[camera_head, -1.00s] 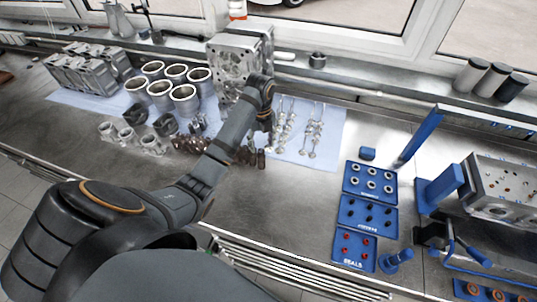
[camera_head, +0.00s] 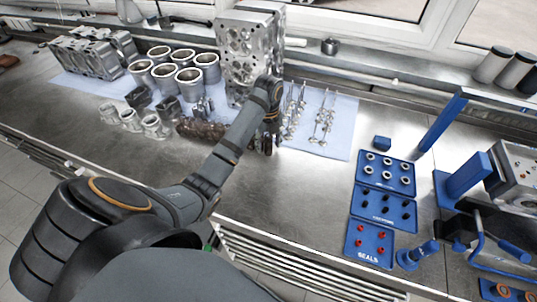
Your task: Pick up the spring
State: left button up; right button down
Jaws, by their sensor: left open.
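The blue parts tray (camera_head: 412,203) lies on the bench right of centre. Its upper section holds several small pale ring-like parts (camera_head: 387,174) that may be springs seen end-on; I cannot tell for sure. The middle section holds small dark parts, and the section marked SEALS holds red ones. My left gripper (camera_head: 268,146) points down over the bench by the edge of the blue cloth, left of the tray and well apart from it. It is open and seems to hold nothing. My right gripper is not in view.
A long brown shaft (camera_head: 203,131) lies just left of my left gripper, and several valves (camera_head: 322,122) lie to its right. A metal engine block part (camera_head: 247,48) stands behind. A blue post (camera_head: 441,122) rises right of the tray. Bare bench (camera_head: 300,190) lies between gripper and tray.

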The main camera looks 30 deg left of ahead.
pick_arm(q)
jog(key=shift+w+f, duration=0.1)
jog(key=shift+f, duration=0.65)
jog(key=shift+r, duration=0.15)
jog(key=c, duration=0.4)
grip_shut()
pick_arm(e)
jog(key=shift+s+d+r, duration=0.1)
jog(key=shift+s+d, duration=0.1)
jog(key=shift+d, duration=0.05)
